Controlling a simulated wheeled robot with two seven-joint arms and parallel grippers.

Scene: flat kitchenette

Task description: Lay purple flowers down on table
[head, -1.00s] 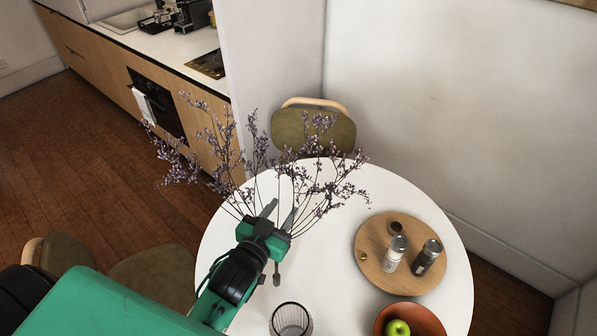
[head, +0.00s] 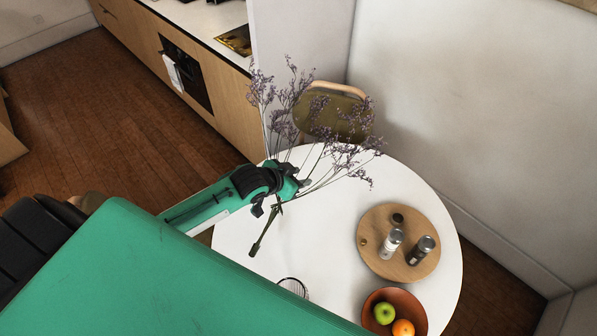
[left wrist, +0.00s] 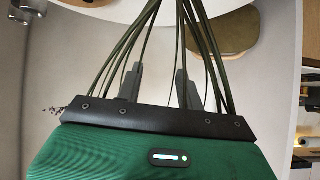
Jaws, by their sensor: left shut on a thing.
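The purple flowers (head: 287,100) are a loose spray of thin stems in the head view, at the far left side of the round white table (head: 325,235). My left gripper (head: 302,184) is shut on their stems, which tilt up and to the right, with the stem ends (head: 262,235) hanging to the lower left over the table. In the left wrist view the green stems (left wrist: 200,40) fan out across the two dark fingers (left wrist: 158,85). I cannot tell whether any flowers touch the table. My right gripper is not in view.
A round wooden board (head: 375,255) with two shakers stands at the table's right. A bowl (head: 415,308) with an apple and an orange is at the front, and a glass (head: 293,287) is partly hidden by my arm. A chair (head: 330,112) stands behind the table. The table's middle is clear.

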